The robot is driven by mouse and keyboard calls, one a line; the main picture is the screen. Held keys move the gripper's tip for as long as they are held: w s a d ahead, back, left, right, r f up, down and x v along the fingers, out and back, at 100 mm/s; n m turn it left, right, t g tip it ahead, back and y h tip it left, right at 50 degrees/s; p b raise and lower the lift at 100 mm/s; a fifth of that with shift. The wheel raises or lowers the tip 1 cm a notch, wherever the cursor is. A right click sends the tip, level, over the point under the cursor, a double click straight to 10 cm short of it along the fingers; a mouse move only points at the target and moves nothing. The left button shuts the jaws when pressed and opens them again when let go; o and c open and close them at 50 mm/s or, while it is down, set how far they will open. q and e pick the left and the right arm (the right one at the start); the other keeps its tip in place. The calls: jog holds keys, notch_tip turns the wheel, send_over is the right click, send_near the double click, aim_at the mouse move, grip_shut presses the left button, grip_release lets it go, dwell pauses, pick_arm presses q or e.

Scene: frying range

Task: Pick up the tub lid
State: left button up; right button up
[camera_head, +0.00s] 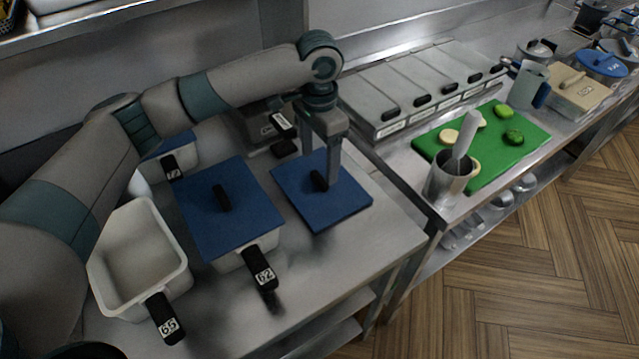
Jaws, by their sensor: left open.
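A square blue tub lid (345,207) with a black handle (319,180) lies flat on the steel counter. My left gripper (321,168) points down over this lid, its fingers open and on either side of the handle; whether they touch it I cannot tell. A second blue lid (200,235) with a black handle covers the white tub marked 62 (232,262), left of the loose lid. A white tub marked 65 (140,245) stands uncovered and looks empty. My right gripper is not in view.
Another tub (182,150) stands behind, partly hidden by my left arm. To the right are lidded steel bins (415,85), a green board (500,165) with food pieces, and a steel container (447,185) holding a utensil. Counter in front of the loose lid is clear.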

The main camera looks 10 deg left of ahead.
aim_at(319, 178)
pick_arm(q)
jog(key=shift+s+f, duration=0.1)
jog(key=shift+f, duration=0.25)
notch_tip(319, 178, down, 3)
jog(key=shift+f+p, duration=0.1)
jog(key=shift+p, duration=0.7)
jog(key=shift+f, duration=0.35)
jog(key=c, duration=1.3)
jog(key=shift+r, duration=0.15)
